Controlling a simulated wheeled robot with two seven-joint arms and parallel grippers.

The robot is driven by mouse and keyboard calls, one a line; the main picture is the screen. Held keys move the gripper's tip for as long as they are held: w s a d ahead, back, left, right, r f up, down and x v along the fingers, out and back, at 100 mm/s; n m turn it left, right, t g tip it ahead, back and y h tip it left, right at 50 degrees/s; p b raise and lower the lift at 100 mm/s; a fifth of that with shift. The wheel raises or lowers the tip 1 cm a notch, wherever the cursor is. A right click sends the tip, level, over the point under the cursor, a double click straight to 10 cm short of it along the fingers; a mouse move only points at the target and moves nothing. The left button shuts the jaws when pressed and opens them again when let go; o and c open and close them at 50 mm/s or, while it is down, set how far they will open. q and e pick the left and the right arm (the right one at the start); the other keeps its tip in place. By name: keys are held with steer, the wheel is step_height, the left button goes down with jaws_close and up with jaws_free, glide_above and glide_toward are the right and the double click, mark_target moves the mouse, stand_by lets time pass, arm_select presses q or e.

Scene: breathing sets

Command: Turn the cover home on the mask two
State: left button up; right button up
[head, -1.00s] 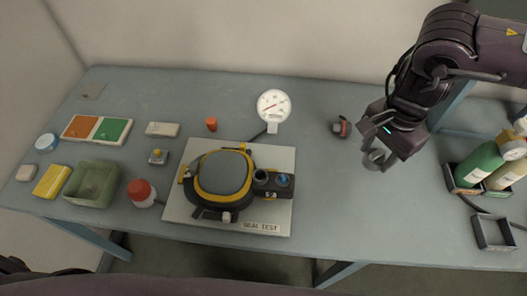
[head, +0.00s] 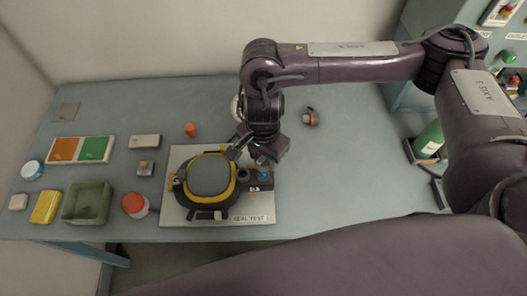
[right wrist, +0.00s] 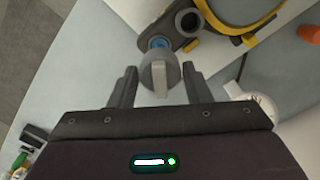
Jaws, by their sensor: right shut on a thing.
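The mask (head: 211,175), grey with a yellow rim, lies on the white seal test board (head: 178,217). Its dark side block (head: 262,187) carries an open dark port (right wrist: 188,20) and a blue port (right wrist: 158,43). My right gripper (head: 247,157) is above this block, partly hiding it. In the right wrist view, my right gripper (right wrist: 160,82) is shut on the round grey cover (right wrist: 157,72), which has a flat grip tab. The cover overlaps the blue port's near edge; I cannot tell whether they touch. My left gripper is out of view.
The white gauge (head: 235,107) stands behind my right gripper, mostly hidden. A small grey and red part (head: 310,117) lies to the right. A red-capped bottle (head: 135,204) and a green tray (head: 87,203) are left of the board. The table's right middle is clear.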

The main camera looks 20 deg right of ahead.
step_height(320, 180, down, 2)
steer(key=shift+b, duration=0.7)
steer(key=shift+f+b, duration=0.5)
steer(key=shift+f, duration=0.15)
steer(key=shift+f+b, duration=1.05)
steer(key=shift+f, duration=0.05)
steer(key=shift+f+b, duration=0.5)
steer(key=shift+b, duration=0.3)
stand_by(0.5)
steer(key=shift+r+m+p, duration=0.1)
steer(key=shift+m+p, duration=0.2)
steer(key=shift+m, duration=0.4)
steer(key=shift+c, duration=0.2)
steer(key=shift+m, duration=1.2)
steer(key=shift+p, duration=0.3)
